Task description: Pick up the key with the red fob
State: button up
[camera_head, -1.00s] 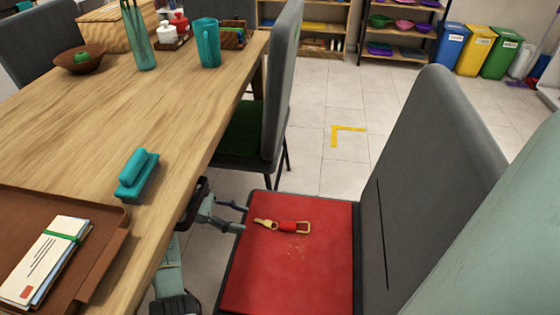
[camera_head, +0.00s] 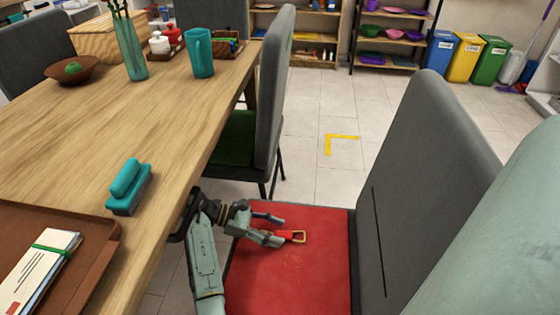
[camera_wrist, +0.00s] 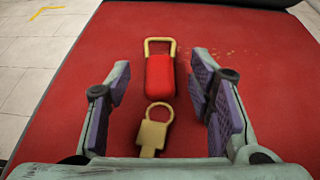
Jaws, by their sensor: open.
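The key with the red fob lies on the red seat cushion (camera_head: 290,283) of a grey chair. In the wrist view its red fob (camera_wrist: 160,76) has a brass loop at the far end, and the brass key (camera_wrist: 152,134) points towards me. In the head view the fob (camera_head: 286,234) shows beyond my fingers, while the key part is hidden by them. My gripper (camera_head: 274,229) is open above the seat. In the wrist view my gripper (camera_wrist: 162,112) has one finger on each side of the key and fob, with gaps on both sides.
The wooden table (camera_head: 90,140) edge runs close along the left of my arm. The grey chair backrest (camera_head: 415,190) rises to the right of the seat. A teal brush (camera_head: 129,187) and a brown tray (camera_head: 100,238) are on the table. The seat around the key is clear.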

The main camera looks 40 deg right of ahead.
jog(key=shift+x, duration=1.4)
